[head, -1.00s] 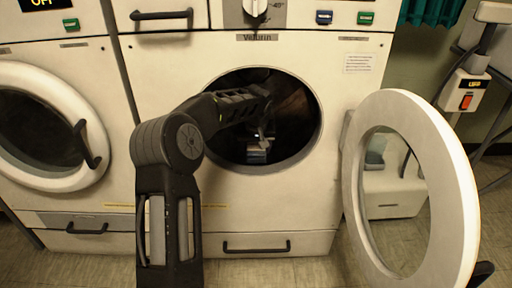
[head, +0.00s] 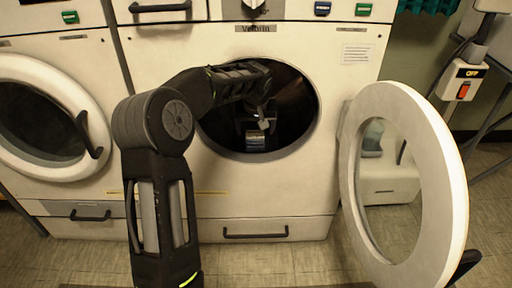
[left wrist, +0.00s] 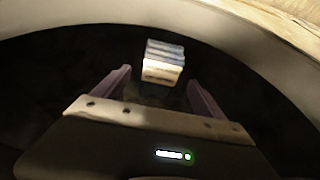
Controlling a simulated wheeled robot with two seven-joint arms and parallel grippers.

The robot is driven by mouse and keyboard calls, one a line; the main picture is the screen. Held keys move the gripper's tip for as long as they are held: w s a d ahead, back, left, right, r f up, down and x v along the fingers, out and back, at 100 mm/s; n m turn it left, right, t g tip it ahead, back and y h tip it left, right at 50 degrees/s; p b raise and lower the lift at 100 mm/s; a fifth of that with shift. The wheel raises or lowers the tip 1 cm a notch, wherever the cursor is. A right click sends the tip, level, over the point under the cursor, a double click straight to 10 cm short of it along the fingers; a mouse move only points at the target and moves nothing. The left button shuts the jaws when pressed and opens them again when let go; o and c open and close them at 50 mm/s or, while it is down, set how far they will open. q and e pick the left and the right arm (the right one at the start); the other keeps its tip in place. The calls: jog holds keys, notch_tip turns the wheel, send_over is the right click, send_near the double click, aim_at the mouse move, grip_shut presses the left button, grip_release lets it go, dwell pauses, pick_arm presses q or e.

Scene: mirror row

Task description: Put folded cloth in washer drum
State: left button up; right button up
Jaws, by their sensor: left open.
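The folded cloth (head: 255,141) is a small layered block, white and blue-grey, low inside the dark opening of the middle washer drum (head: 292,112). In the left wrist view the cloth (left wrist: 163,62) lies just past my left gripper (left wrist: 158,78), between the lines of its two spread fingers, with a dark gap on each side. In the head view my left gripper (head: 259,122) is inside the round opening, just above and behind the cloth's top edge. It is open and empty. The drum's depth is in shadow. My right gripper is not in view.
The round washer door (head: 451,165) stands swung open at the right. The opening's pale rim (left wrist: 240,40) arches close over my left gripper. A second washer with a shut door (head: 50,173) is at the left. A switch box (head: 463,82) is at the right.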

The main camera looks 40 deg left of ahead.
pick_arm(q)
jog(key=s+d+p, duration=0.1)
jog(key=s+d, duration=0.5)
jog(key=s, duration=0.2)
jog(key=shift+s+d+f, duration=0.2)
jog(key=shift+s+d, duration=0.1)
jog(key=shift+s, duration=0.05)
jog(key=s+d+f+m+g+h, duration=0.1)
jog(key=s+d+f+m+h, duration=0.1)
jog(key=d+f, duration=0.6)
jog(key=s+d+f+m+h, duration=0.1)
jog(key=s+d+f+h, duration=0.15)
jog(key=d+f, duration=0.65)
jog(key=s+d+f+m+g+h, duration=0.1)
jog(key=s+d+f+m+h, duration=0.1)
jog(key=s+d+f, duration=1.1)
jog(key=s+f, duration=0.1)
jog(key=s, duration=0.2)
jog(key=shift+s, duration=0.25)
jog(key=shift+c, duration=0.5)
